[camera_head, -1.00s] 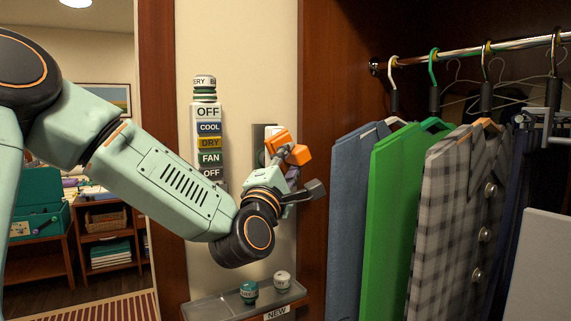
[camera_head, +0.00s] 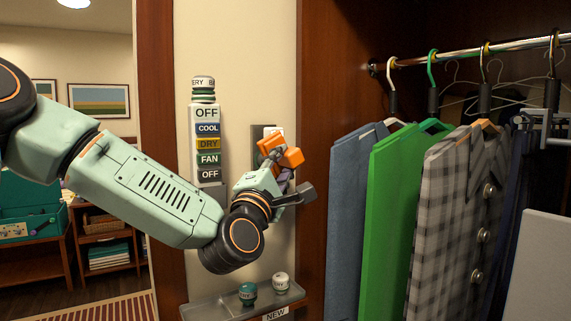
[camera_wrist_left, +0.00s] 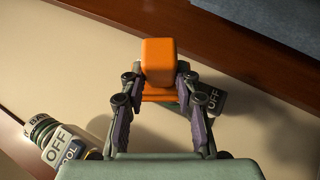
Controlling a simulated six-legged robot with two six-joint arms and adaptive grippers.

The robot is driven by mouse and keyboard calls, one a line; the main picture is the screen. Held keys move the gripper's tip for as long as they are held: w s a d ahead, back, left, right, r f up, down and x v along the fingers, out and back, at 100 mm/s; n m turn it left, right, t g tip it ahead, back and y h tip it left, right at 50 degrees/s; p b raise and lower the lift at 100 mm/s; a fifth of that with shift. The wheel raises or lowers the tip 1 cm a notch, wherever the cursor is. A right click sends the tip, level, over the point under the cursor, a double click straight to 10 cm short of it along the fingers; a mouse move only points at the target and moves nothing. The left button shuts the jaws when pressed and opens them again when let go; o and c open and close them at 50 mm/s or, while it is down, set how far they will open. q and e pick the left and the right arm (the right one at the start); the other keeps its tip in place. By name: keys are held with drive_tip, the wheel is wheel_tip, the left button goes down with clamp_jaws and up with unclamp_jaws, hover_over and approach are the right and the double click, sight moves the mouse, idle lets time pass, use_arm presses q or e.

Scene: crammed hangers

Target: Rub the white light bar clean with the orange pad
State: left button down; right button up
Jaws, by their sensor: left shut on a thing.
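My left gripper (camera_head: 278,168) is shut on the orange pad (camera_head: 291,157) in front of the wall panel. In the left wrist view the orange pad (camera_wrist_left: 159,62) is a rounded block with a flat orange part below it, between the two fingers of my left gripper (camera_wrist_left: 160,92). The white light bar (camera_head: 271,131) shows only as a small white top piece behind the pad, and the rest is hidden. Whether the pad touches it I cannot tell. My right gripper is not in view.
A label column (camera_head: 208,140) stands left of the gripper. A grey tray (camera_head: 222,309) with a teal-topped knob (camera_head: 248,293) and a white knob (camera_head: 280,283) is below. Clothes (camera_head: 403,210) hang close on the right, past the wooden cabinet edge (camera_head: 312,100).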

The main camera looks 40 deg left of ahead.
use_arm(q)
drive_tip(key=shift+w, duration=0.3)
drive_tip(key=shift+w+d, duration=0.3)
drive_tip(key=shift+w, duration=0.3)
drive_tip(key=shift+s+a, duration=0.1)
drive_tip(key=shift+s, duration=0.05)
drive_tip(key=shift+s, duration=0.1)
drive_tip(key=shift+s+a, duration=0.3)
drive_tip(key=shift+s, duration=0.3)
drive_tip(key=shift+w+d, duration=0.1)
